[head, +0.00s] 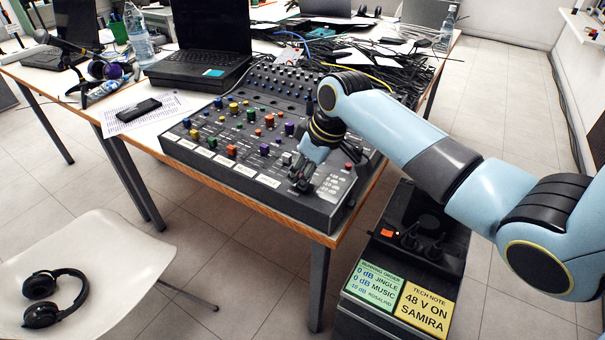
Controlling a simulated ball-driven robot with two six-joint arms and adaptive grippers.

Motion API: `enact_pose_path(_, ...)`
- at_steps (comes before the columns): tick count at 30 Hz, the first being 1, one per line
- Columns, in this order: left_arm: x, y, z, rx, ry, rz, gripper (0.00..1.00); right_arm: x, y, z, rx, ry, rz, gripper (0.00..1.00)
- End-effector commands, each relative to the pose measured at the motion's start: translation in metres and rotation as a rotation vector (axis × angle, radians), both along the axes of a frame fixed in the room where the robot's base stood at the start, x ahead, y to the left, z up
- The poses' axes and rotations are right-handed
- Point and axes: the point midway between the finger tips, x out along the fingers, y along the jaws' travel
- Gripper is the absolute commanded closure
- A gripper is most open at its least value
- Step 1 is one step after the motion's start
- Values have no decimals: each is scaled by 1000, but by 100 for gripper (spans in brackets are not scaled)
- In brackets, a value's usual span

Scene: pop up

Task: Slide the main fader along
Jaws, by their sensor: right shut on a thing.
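The mixing console (222,158) lies on the table's near right corner, with several coloured knobs and faders on its sloped top. My right gripper (298,183) points down at the console's front right part, next to printed scale marks (333,186). It is shut on what looks like the main fader, whose cap is mostly hidden by the fingers. My left gripper is not in view.
An open laptop (200,68) and a phone (139,110) are behind and left of the console. Black cables (375,72) pile up behind it. A dark case with note cards (424,307) stands right of the table. A white chair (120,245) holds headphones (55,297).

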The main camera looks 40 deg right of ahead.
Motion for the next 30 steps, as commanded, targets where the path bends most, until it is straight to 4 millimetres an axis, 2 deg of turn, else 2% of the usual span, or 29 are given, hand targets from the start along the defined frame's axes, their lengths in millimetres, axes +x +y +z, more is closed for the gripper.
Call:
enact_pose_path(1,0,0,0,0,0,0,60,2,-8,0,-12,-2,-2,100)
enact_pose_path(6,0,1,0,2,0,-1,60,7,-20,0,-12,-2,-2,100)
enact_pose_path(18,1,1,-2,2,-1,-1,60,15,-39,-1,-11,-1,-2,100)
enact_pose_path(19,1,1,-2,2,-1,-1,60,15,-39,-1,-11,-1,-2,84)
enact_pose_path(24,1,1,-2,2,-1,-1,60,14,-38,-1,-10,-1,-1,62)
enact_pose_path(30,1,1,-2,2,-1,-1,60,15,-38,0,-8,-1,-1,59)
